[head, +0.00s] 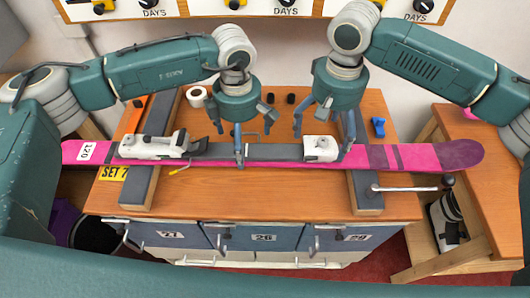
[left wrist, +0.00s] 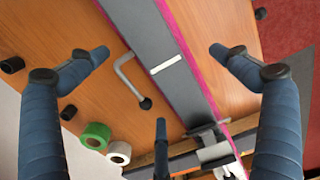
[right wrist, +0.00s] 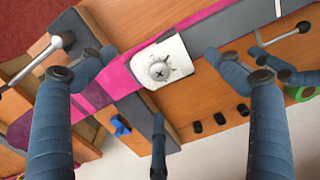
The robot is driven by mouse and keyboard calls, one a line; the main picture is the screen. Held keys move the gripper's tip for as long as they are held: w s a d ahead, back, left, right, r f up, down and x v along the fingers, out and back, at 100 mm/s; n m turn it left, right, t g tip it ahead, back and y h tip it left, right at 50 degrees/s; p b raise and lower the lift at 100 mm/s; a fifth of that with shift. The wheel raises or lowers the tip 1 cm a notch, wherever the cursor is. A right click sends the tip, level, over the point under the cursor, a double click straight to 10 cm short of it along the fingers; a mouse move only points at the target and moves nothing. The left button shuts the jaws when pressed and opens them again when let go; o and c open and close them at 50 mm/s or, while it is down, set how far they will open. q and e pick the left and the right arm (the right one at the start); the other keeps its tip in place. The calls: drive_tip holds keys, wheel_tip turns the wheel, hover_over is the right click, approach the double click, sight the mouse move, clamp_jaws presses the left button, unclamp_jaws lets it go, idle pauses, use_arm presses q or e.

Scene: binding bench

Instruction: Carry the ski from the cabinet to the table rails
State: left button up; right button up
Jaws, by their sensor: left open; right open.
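The ski (head: 400,157) is pink with a grey middle and a white tag at its left end. It lies flat across the left rail (head: 138,186) and right rail (head: 367,190) on the wooden table (head: 250,200). It carries a white binding part at left (head: 150,146) and another at right (head: 320,149). My left gripper (head: 242,128) is open above the ski's grey middle, which passes between its fingers in the left wrist view (left wrist: 160,70). My right gripper (head: 322,118) is open above the right binding part, which shows between its fingers in the right wrist view (right wrist: 163,62).
A lever handle (head: 405,188) sticks out right of the right rail. Tape rolls (head: 196,97), dark cylinders (head: 290,98) and a blue object (head: 378,127) stand behind the ski. Numbered drawers (head: 262,238) are below the table. A side bench (head: 480,145) stands at right.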

sight(243, 145)
use_arm(q)
drive_tip(key=shift+w+f, duration=0.1)
drive_tip(key=shift+f, duration=1.65)
use_arm(e)
drive_tip(key=shift+w+f, duration=0.1)
drive_tip(key=shift+f, duration=1.65)
